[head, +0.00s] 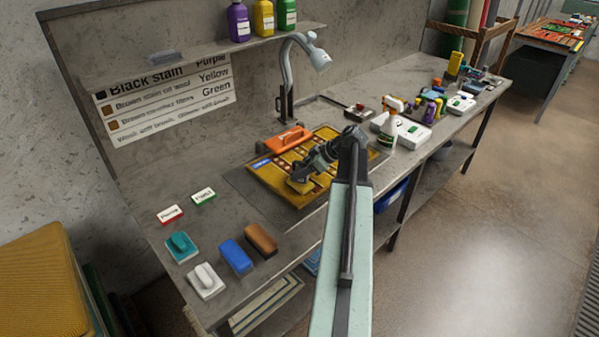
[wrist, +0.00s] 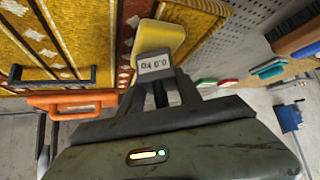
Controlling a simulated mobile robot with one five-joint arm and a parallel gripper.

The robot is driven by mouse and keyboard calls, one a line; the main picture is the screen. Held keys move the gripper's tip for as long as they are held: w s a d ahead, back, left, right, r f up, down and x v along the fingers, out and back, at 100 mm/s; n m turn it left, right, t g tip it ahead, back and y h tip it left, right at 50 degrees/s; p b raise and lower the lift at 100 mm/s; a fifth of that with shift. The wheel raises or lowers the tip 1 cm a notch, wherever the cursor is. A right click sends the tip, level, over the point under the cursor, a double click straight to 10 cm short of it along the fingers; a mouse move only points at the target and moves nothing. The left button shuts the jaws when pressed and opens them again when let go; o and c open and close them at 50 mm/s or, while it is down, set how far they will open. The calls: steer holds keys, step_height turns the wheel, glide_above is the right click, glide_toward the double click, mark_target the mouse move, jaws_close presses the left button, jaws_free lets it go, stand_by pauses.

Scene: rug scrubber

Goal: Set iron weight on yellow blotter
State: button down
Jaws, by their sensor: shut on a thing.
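The iron weight (wrist: 155,66) is a grey block with a light label, which reads upside down in the wrist view. My gripper (wrist: 160,92) is shut on it. The yellow blotter (wrist: 162,38) is a small pale yellow pad directly beyond the weight. It also shows in the head view (head: 301,187), lying on the patterned yellow rug (head: 264,179). In the head view my gripper (head: 304,172) is right over the blotter, and it hides most of the weight. The weight is at the blotter, but I cannot tell whether its underside touches.
An orange handled tool (head: 285,139) lies at the rug's back edge. Teal (head: 181,246), white (head: 205,281), blue (head: 236,256) and brown (head: 261,238) brushes or blocks lie at the front left. A curved tap (head: 290,62) rises behind.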

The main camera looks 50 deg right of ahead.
steer(key=shift+f+b, duration=0.35)
steer(key=c, duration=0.7)
jaws_free()
steer(key=shift+c, duration=0.2)
steer(key=shift+s, duration=0.1)
steer(key=p+v, duration=0.5)
steer(key=v, duration=0.2)
steer(key=shift+s+r, duration=0.25)
steer(key=shift+d+p, duration=0.1)
steer(key=shift+p, duration=0.2)
